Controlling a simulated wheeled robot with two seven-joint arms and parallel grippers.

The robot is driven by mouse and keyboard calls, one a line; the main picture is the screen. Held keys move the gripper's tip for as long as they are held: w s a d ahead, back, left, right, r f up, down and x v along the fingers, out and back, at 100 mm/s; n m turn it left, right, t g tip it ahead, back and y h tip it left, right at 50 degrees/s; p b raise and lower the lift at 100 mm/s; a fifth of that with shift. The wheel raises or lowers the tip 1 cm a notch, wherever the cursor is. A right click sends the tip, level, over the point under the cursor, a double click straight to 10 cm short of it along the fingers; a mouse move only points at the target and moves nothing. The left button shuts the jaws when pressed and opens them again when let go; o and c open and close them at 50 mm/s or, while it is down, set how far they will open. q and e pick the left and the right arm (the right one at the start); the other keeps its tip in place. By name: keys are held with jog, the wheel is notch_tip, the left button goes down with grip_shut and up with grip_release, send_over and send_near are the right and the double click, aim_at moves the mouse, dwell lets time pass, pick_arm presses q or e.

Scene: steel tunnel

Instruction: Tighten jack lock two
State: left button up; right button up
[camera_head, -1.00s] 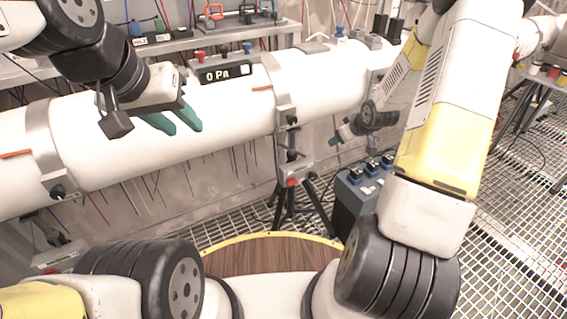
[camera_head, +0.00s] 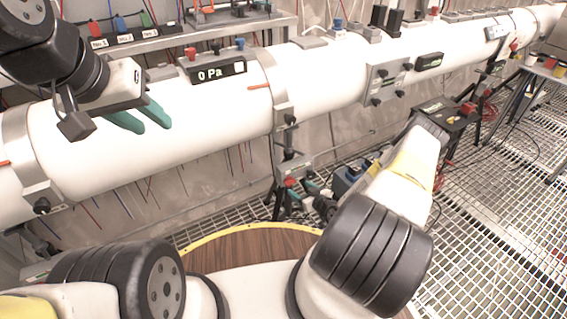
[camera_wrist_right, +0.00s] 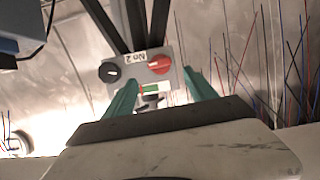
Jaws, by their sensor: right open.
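The jack lock box, a grey plate labelled "No 2" (camera_wrist_right: 146,57), has a black knob (camera_wrist_right: 112,72) on the left and a red knob (camera_wrist_right: 160,63) on the right in the right wrist view. In the head view this box (camera_head: 293,167) sits on the tripod under the white pipe. My right gripper (camera_wrist_right: 160,80) is open, its teal fingers on either side of the plate's lower part; contact cannot be told. It also shows low beside the tripod in the head view (camera_head: 302,192). My left gripper (camera_head: 153,124) is open and empty in front of the pipe.
The long white pipe (camera_head: 330,80) crosses the view, with a "0 Pa" gauge (camera_head: 212,72) on top. Grating floor lies open at right.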

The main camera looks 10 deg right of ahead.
aim_at(291, 182)
jog(key=x, duration=0.6)
jog(key=shift+w+f, duration=0.15)
jog(key=shift+w, duration=0.15)
jog(key=c, duration=1.4)
